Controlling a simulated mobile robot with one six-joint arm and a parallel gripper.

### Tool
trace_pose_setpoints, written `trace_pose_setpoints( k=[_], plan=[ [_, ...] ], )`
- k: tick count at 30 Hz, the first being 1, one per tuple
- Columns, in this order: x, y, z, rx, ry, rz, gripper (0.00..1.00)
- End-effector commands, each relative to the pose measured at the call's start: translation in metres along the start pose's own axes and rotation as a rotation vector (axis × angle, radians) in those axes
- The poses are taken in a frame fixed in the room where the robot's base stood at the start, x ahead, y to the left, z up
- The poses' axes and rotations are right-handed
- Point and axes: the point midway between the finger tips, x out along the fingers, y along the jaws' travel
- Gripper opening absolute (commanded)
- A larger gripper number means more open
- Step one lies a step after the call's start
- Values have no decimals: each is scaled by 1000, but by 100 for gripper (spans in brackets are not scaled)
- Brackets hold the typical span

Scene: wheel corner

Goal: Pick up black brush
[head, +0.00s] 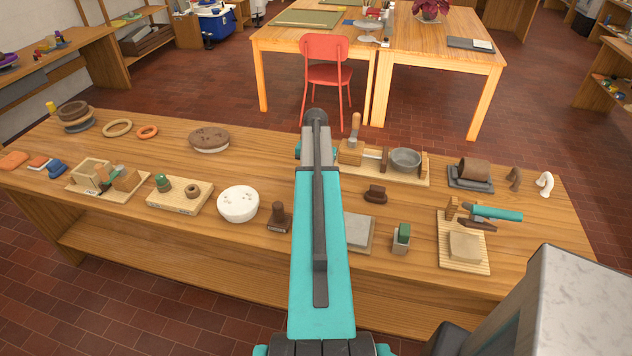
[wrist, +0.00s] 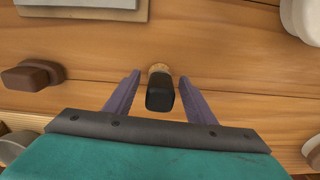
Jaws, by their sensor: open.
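The black brush (wrist: 160,94) shows in the wrist view as a dark block with a light wooden part at its far end. It lies between the two purple-grey fingers of my gripper (wrist: 160,76). The gripper is open, with a gap visible on each side of the brush. I cannot tell how far the fingers are above the wooden bench (wrist: 235,55). In the head view my own arm covers the gripper, and I cannot make out the brush there.
A brown block (wrist: 33,75) and a grey slab (wrist: 80,4) lie left in the wrist view. A white piece (wrist: 305,20) is at the upper right. In the head view, a white disc (head: 238,203), a brown stamp-like piece (head: 278,217) and a grey slab (head: 358,232) flank my arm.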

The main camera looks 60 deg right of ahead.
Motion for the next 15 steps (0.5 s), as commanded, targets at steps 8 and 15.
trace_pose_setpoints(
  k=[8, 15],
  plan=[
    [0, 0, 0, 0, 0, 0, 30],
    [0, 0, 0, 0, 0, 0, 5]
  ],
)
